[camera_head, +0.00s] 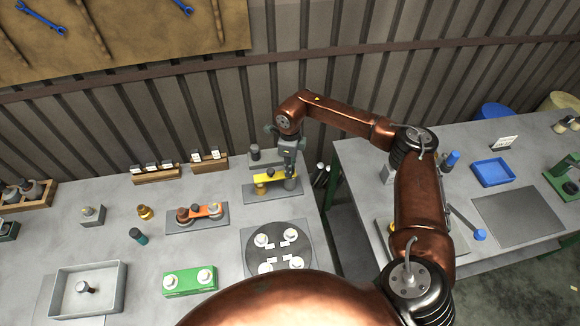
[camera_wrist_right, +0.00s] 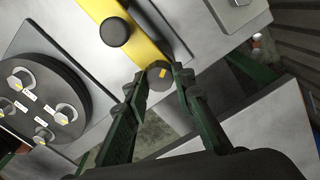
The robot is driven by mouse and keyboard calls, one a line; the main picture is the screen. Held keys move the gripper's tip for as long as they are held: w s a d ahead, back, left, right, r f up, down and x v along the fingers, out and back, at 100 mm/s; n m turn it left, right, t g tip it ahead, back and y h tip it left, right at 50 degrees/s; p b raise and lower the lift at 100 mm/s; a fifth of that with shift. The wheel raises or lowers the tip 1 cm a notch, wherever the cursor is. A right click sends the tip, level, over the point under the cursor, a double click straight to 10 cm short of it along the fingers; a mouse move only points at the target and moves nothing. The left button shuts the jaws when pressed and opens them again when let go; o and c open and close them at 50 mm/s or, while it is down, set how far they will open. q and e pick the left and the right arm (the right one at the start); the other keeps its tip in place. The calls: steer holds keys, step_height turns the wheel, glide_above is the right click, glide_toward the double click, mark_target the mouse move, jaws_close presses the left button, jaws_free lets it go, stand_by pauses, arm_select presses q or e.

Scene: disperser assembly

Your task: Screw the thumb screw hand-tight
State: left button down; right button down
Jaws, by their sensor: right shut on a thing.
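My right gripper (camera_head: 290,168) points down over the right end of the yellow bar (camera_head: 268,177), which stands on a grey base plate (camera_head: 272,195). In the right wrist view, the gripper (camera_wrist_right: 170,72) is shut on a dark round knob with a yellow mark, the thumb screw (camera_wrist_right: 161,75), beside the end of the yellow bar (camera_wrist_right: 148,50). A second black knob (camera_wrist_right: 115,32) sits on the bar, outside the fingers. The fingers hide part of the thumb screw in the head view. My left gripper is not in view.
A dark round disc with several white-capped pieces (camera_head: 262,265) lies in front of the bar fixture. An orange bar fixture (camera_head: 205,211), a green block (camera_head: 190,281) and a grey tray (camera_head: 118,280) are to the left. A gap separates this table from the right one (camera_head: 350,150).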

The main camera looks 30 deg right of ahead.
steer(key=m, duration=0.5)
steer(key=shift+r+m+p, duration=0.15)
steer(key=shift+m+p, duration=0.15)
steer(key=shift+p, duration=0.05)
steer(key=m+p, duration=0.1)
steer(key=m, duration=0.5)
steer(key=shift+w+m, duration=0.1)
steer(key=shift+m, duration=0.2)
steer(key=c, duration=1.6)
jaws_free()
step_height(320, 180, up, 12)
steer(key=shift+f, duration=0.1)
